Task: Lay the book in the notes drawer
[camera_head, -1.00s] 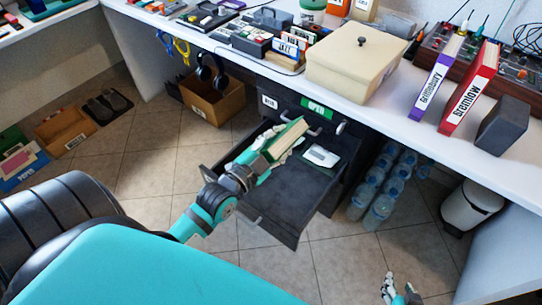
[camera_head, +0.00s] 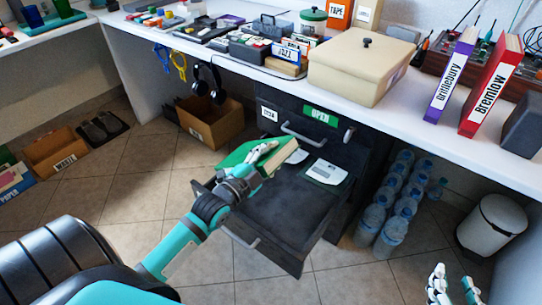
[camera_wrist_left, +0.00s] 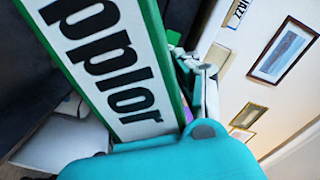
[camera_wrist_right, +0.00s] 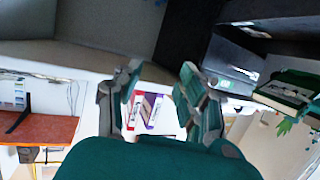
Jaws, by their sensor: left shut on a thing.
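A green book (camera_head: 236,155) with pale pages is tilted above the back-left part of an open dark drawer (camera_head: 290,222). Its white spine reads "pplor" in the left wrist view (camera_wrist_left: 112,70); the rest of the name is cut off. My left gripper (camera_head: 262,160) is shut on the book, and I see no contact between book and drawer floor. A white-and-dark flat item (camera_head: 327,172) lies at the drawer's back; the front floor is bare. My right gripper (camera_wrist_right: 160,75) is open and empty; it shows at the bottom right of the head view (camera_head: 453,288).
The cabinet bears a green "OPEN" label (camera_head: 320,116). The worktop above holds a cream lidded box (camera_head: 352,78), a purple book (camera_head: 449,80) and a red book (camera_head: 489,90). Water bottles (camera_head: 378,222) stand right of the drawer; a cardboard box (camera_head: 213,123) stands behind left.

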